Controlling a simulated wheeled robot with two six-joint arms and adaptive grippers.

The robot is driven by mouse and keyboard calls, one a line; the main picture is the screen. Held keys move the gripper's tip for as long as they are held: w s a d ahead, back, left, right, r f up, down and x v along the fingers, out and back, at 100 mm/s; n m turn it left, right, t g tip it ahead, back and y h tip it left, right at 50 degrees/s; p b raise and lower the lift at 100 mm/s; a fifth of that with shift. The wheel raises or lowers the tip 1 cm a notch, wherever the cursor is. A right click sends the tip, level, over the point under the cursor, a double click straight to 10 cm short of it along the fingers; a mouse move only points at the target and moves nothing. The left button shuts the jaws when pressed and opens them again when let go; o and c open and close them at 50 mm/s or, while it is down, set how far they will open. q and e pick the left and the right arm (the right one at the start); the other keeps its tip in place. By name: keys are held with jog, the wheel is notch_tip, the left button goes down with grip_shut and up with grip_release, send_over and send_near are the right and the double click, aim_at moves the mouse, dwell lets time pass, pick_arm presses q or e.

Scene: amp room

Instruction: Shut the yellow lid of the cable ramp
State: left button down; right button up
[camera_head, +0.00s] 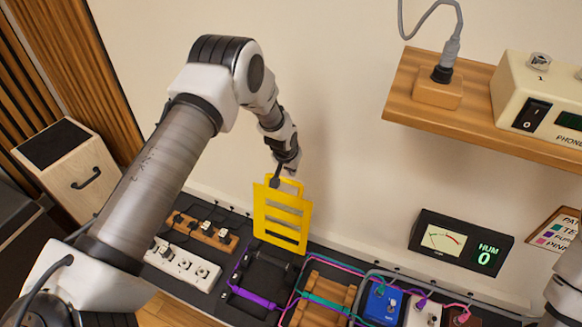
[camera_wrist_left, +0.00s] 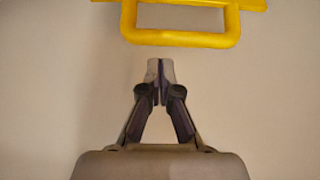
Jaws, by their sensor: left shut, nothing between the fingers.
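The yellow lid (camera_head: 282,216) of the cable ramp stands raised, roughly upright, with dark slots across it and a handle loop at its top edge. The black ramp base (camera_head: 262,275) lies below it with a purple cable across its channel. My left gripper (camera_head: 276,180) is at the top of the lid, close to the handle. In the left wrist view the left gripper (camera_wrist_left: 160,68) is shut and empty, its tips just short of the yellow handle (camera_wrist_left: 180,40), with a visible gap in the picture. My right gripper is not in view; only part of my right arm shows at the right edge.
A white power strip (camera_head: 183,266) and a wooden strip with plugs (camera_head: 202,230) lie left of the ramp. A wooden cable ramp (camera_head: 325,292) and a blue pedal (camera_head: 382,303) are to the right. A wall shelf (camera_head: 480,110) juts out above, and a meter (camera_head: 460,243) stands behind.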

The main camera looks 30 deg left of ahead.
pick_arm(q)
jog(key=x, duration=0.3)
jog(key=shift+w+f+b, duration=0.1)
jog(key=shift+f+b, duration=0.2)
